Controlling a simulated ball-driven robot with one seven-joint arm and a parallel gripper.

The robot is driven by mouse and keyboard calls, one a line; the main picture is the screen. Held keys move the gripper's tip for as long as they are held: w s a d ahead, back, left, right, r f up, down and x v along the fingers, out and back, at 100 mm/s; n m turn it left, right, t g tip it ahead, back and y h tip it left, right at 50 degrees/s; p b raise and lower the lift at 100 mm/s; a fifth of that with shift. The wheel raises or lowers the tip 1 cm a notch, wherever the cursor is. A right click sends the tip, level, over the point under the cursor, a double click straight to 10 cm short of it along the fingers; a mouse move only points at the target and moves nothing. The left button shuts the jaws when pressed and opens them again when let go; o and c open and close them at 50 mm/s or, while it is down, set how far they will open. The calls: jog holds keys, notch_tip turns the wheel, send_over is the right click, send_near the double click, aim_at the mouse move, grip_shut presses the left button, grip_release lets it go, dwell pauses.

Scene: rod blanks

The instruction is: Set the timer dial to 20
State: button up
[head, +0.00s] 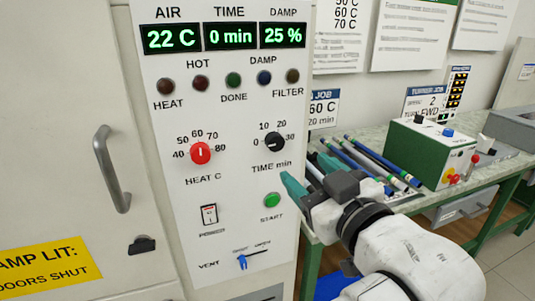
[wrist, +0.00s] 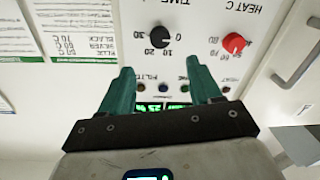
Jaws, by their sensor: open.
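The timer dial (head: 274,141) is a black knob marked 0, 10, 20 and 30 on the white control panel, above the words TIME min. Its pointer is too small to read surely. The TIME display (head: 230,36) shows 0 min. My gripper (head: 308,178) is open and empty, with teal fingers, below and to the right of the dial in the head view. In the wrist view, the dial (wrist: 160,37) appears upside down, just beyond the gap between the open fingertips (wrist: 160,66). The fingers do not touch it.
A red HEAT C dial (head: 200,152) sits left of the timer dial. A green START button (head: 272,200) is below it, close to my gripper. A bench (head: 440,182) on the right holds several rods and a green-and-white box (head: 428,152). A door handle (head: 112,168) stands out at left.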

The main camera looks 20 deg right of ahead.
aim_at(277, 143)
jog(key=w+b, duration=0.1)
jog(key=w, duration=0.2)
jog(key=w+b, duration=0.1)
jog(key=w, duration=0.6)
jog(key=shift+w+a+b, duration=0.35)
jog(key=shift+b, duration=0.05)
jog(key=c, duration=1)
